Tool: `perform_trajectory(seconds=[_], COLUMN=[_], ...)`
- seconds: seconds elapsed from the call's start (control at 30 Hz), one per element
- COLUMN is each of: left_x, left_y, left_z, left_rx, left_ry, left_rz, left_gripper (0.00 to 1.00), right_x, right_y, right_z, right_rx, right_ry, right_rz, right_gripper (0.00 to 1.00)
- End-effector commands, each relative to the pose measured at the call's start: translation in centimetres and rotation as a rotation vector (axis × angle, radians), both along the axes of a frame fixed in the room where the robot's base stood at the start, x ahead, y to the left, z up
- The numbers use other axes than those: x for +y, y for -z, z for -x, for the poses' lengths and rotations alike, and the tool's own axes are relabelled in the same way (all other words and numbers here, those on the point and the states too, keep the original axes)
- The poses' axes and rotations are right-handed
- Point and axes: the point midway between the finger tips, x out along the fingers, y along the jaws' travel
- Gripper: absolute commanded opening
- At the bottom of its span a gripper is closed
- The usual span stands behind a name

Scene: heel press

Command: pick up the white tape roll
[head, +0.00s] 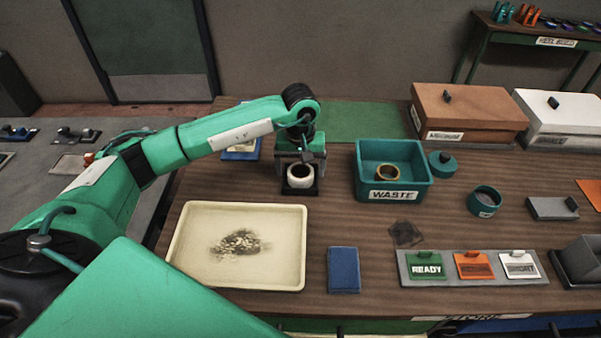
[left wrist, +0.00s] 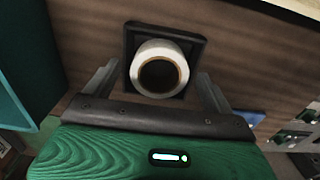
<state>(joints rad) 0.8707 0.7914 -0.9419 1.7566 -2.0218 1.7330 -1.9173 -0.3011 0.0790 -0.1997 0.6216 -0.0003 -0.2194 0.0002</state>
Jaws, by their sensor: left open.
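The white tape roll (head: 298,176) sits upright in a small black square holder on the wooden table, below the wrist of my left arm. In the left wrist view the white tape roll (left wrist: 159,52) shows its round top with a dark centre, inside the black holder (left wrist: 192,40). My left gripper (left wrist: 155,80) is open, with one finger on each side of the roll and gaps between fingers and roll. In the head view the left gripper (head: 300,160) hangs just above and behind the roll, its fingertips hard to make out. My right gripper is not in view.
A teal waste bin (head: 394,195) holding a tan ring stands right of the roll. A cream tray (head: 200,275) with dark debris lies in front left. A blue block (head: 343,270) and a sign board (head: 405,278) lie nearer.

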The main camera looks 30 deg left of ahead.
Motion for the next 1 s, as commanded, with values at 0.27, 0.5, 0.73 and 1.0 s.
perform_trajectory(seconds=[0.27, 0.5, 0.73, 1.0], left_x=[0.0, 0.0, 0.0, 0.0], left_y=[0.0, 0.0, -0.3, -3.0], left_z=[0.0, 0.0, -0.1, -0.1], left_rx=[0.000, -0.001, -0.002, -0.006], left_ry=[0.000, 0.000, 0.000, 0.001], left_rz=[0.000, 0.000, -0.001, -0.001], left_gripper=[0.66, 0.38, 0.38, 0.38], right_x=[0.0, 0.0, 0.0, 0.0], right_y=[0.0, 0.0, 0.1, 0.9], right_z=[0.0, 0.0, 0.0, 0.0], right_rx=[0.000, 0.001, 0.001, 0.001], right_ry=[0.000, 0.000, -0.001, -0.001], right_rz=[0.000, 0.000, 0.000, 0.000], right_gripper=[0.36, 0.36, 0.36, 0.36])
